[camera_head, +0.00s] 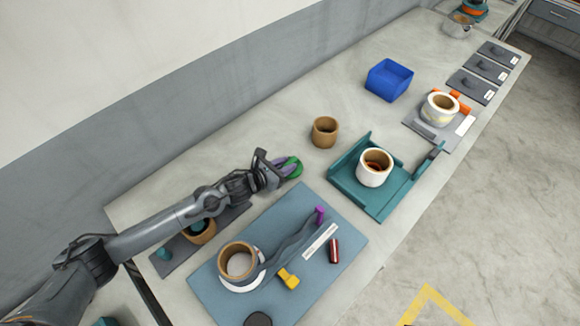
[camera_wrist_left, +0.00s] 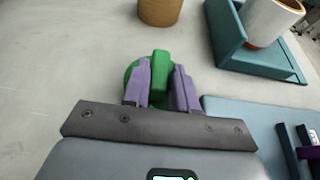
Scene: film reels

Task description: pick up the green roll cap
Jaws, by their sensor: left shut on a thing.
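The green roll cap (camera_head: 293,171) is in my left gripper (camera_head: 287,166), near the middle of the table in the head view. In the left wrist view, the green cap (camera_wrist_left: 161,66) shows between the purple fingers of the left gripper (camera_wrist_left: 161,80). The fingers are shut on its upright green grip, and part of its round green body shows behind the left finger. I cannot tell whether the cap touches the table. My right gripper is not in view.
A brown roll (camera_head: 325,132) stands just beyond the cap. A teal tray (camera_head: 378,211) with a white roll (camera_head: 374,168) is to the right. A blue mat (camera_head: 318,282) with several items lies in front. A blue bin (camera_head: 389,80) stands farther back.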

